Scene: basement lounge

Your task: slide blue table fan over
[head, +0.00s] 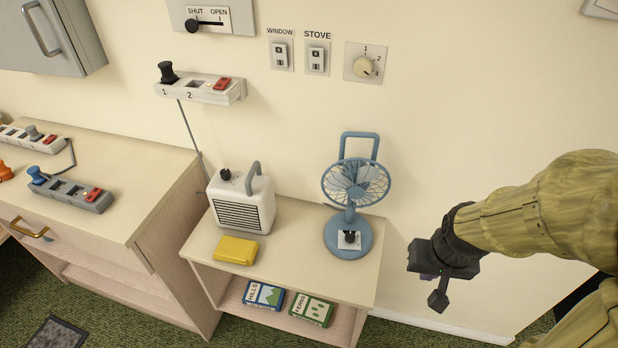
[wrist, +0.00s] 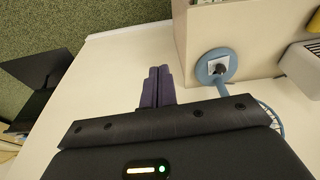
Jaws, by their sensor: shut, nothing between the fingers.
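The blue table fan (head: 348,238) stands upright at the right end of a small light-wood table (head: 292,232), close to the wall. It has a round base with a dark knob on a pale plate, a wire cage and a handle loop on top. In the wrist view the fan's base (wrist: 215,65) is to the right of the fingers, with its cage partly hidden behind my gripper's body. My gripper (head: 427,277) is to the right of the table and fan, apart from both. Its purple fingers (wrist: 158,74) are together and hold nothing.
A white heater-like box (head: 241,205) and a yellow box (head: 236,250) stand left of the fan. Two boxes or books (head: 264,295) lie on the lower shelf. The wall is close behind. Bare tabletop lies between the fan and the white box.

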